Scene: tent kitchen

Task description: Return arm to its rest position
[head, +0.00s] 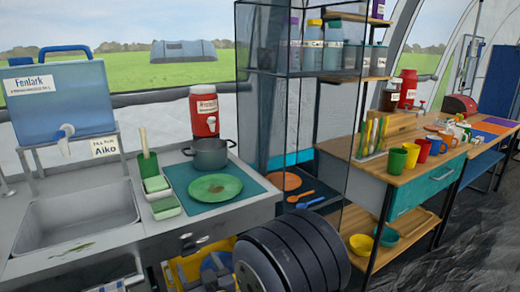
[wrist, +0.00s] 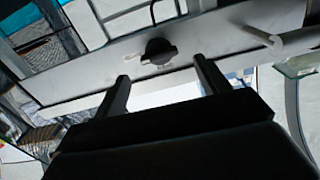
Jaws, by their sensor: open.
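My gripper (wrist: 163,76) shows in the wrist view with its two dark fingers spread apart and nothing between them. It points at a light grey panel (wrist: 90,75) with a black knob (wrist: 158,50); I cannot tell how far off the panel is. In the head view, a dark rounded part of my arm (head: 292,254) is low in the middle, in front of the counter. My gripper itself is not visible in the head view.
A grey counter (head: 245,203) with a sink (head: 80,222), a pot (head: 210,153) and a green plate (head: 215,187) stands close ahead. A glass-sided shelf (head: 300,75) rises beside it. A wooden table (head: 440,160) with mugs is at right. Dark floor (head: 460,255) is open at lower right.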

